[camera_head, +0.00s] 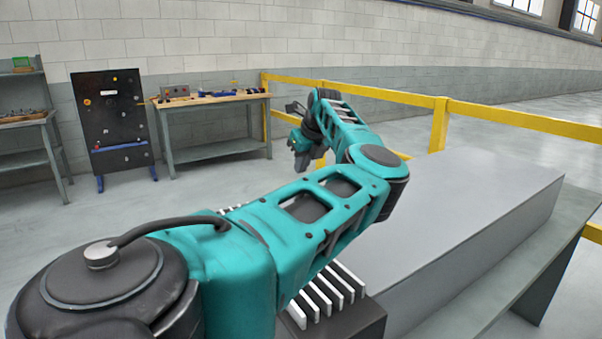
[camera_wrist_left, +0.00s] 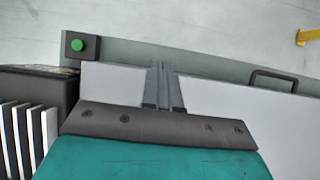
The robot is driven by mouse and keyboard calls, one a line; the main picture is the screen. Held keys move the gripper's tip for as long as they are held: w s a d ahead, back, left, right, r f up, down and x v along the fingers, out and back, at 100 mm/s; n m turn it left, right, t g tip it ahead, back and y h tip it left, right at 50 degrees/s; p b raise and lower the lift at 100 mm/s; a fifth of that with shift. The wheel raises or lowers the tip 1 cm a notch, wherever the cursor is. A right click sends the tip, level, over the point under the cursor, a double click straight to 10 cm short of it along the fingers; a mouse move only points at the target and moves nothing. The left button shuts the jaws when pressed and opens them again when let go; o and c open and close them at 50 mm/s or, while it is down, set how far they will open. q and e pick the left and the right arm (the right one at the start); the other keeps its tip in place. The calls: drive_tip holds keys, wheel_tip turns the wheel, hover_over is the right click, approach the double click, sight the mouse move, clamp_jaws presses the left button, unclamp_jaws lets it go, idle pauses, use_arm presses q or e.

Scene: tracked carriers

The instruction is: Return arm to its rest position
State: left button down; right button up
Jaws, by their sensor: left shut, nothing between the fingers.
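My left arm, teal and dark grey, reaches from the lower left across the head view. Its gripper (camera_head: 300,158) hangs beyond the elbow, small and partly hidden by the arm. In the left wrist view the gripper (camera_wrist_left: 163,68) has its two grey fingers together, with nothing between them. The fingers appear over a long pale grey block and a darker grey strip behind it. My right gripper is in neither view.
The long grey block (camera_head: 460,240) lies right of my arm. A dark rack with white slats (camera_head: 325,295) is close below it. A green button (camera_wrist_left: 78,44) and dark handle (camera_wrist_left: 275,76) show by the strip. Yellow railing (camera_head: 438,125), workbench (camera_head: 215,100) and black board (camera_head: 112,120) stand behind.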

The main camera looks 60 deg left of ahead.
use_arm(q)
wheel_tip(320, 180, up, 9)
idle(0.5)
